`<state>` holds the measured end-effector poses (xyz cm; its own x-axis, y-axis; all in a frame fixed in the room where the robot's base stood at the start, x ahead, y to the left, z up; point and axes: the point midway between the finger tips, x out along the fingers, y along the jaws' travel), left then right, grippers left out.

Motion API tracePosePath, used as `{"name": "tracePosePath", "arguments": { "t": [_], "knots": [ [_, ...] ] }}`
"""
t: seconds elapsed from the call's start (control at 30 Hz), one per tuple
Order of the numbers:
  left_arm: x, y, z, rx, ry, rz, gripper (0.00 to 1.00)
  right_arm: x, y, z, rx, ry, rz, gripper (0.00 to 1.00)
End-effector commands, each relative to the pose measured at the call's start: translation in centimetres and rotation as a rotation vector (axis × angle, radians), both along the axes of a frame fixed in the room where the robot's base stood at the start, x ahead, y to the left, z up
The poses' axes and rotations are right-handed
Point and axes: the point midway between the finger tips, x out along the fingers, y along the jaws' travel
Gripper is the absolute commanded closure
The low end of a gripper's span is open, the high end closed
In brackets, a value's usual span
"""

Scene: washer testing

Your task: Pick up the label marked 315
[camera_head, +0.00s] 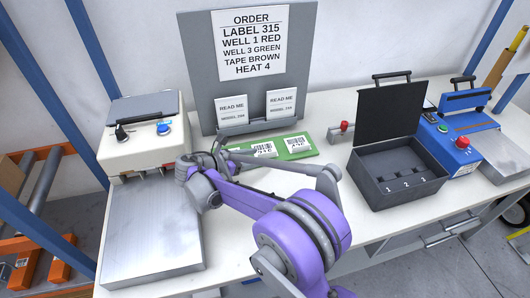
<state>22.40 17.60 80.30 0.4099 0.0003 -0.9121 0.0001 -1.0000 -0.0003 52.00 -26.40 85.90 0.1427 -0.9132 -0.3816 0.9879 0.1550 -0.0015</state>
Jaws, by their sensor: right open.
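Two white labels lie on a green tray (283,153) on the bench: a left one (263,149) and a right one (297,143). Both have black barcodes, and their numbers are too small to read surely, so I cannot tell which is 315. My right gripper (226,151) is open at the left end of the tray, left of the left label. It and my purple arm hide part of the tray's left end, where anything lying there is hard to make out. My left gripper is not in view.
An order sheet (252,42) reading "LABEL 315" hangs on a grey board above two read-me cards. A beige machine (140,138) with a metal plate stands left. An open black case (398,180) with numbered wells and a blue machine (460,135) stand right. A red-knobbed part (342,130) lies between.

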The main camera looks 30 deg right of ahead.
Motion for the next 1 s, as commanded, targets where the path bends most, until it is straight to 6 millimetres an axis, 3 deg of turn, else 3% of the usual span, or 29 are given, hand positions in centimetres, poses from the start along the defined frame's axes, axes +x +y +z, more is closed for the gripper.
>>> {"name": "tracePosePath", "arguments": {
  "t": [0.17,0.43,0.7,1.0],
  "knots": [
    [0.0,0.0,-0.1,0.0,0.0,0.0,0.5,0.3,-1.3,-0.4,0.001,-0.001,0.0,0.44],
    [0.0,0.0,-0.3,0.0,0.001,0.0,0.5,1.0,-4.9,-1.7,0.001,0.0,-0.001,0.44],
    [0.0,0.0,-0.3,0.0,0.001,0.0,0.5,1.0,-5.2,-1.8,0.002,-0.001,0.001,0.46],
    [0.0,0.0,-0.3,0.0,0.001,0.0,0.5,1.0,-5.2,-1.8,0.002,-0.001,0.001,1.0]
  ]
}}
